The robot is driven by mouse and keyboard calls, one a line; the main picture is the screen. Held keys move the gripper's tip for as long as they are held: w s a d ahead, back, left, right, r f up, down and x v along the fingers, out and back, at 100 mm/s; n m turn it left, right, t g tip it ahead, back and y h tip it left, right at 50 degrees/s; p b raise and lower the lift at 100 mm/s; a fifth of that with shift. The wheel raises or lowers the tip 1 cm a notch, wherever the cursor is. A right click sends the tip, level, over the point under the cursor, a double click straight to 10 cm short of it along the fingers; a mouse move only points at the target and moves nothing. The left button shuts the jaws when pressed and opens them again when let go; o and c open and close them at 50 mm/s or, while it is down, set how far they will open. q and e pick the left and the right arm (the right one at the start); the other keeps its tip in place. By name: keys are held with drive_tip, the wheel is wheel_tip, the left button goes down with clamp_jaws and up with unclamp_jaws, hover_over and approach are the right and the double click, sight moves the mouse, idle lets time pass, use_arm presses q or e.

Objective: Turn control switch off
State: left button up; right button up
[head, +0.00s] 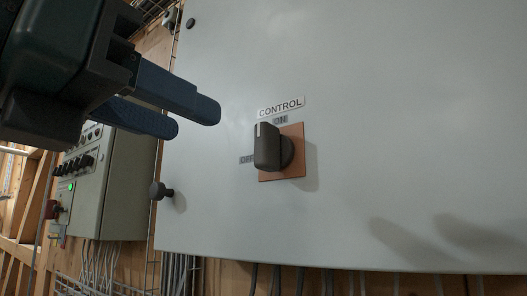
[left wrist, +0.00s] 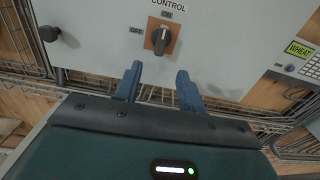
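The control switch (head: 268,148) is a dark rotary knob on an orange-brown square plate (head: 296,170), on the front of a large light grey cabinet (head: 400,100). A CONTROL label is above it, ON at the top and OFF to the left. The knob's white mark points up towards ON. The switch also shows in the left wrist view (left wrist: 160,38), beyond the fingertips. My left gripper (head: 198,119) is at the upper left of the switch in the head view, apart from it. Its blue fingers (left wrist: 158,72) are spread with nothing between them. My right gripper is not in view.
A dark round knob (head: 158,191) sticks out at the cabinet's lower left edge. A smaller control box (head: 115,180) with several switches and a green light stands further left. Cables hang below. The cabinet front around the switch is clear.

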sight(259, 148)
use_arm(q)
drive_tip(key=p+x, duration=0.2)
drive_tip(key=x, duration=1.1)
drive_tip(key=shift+r, duration=0.1)
clamp_jaws()
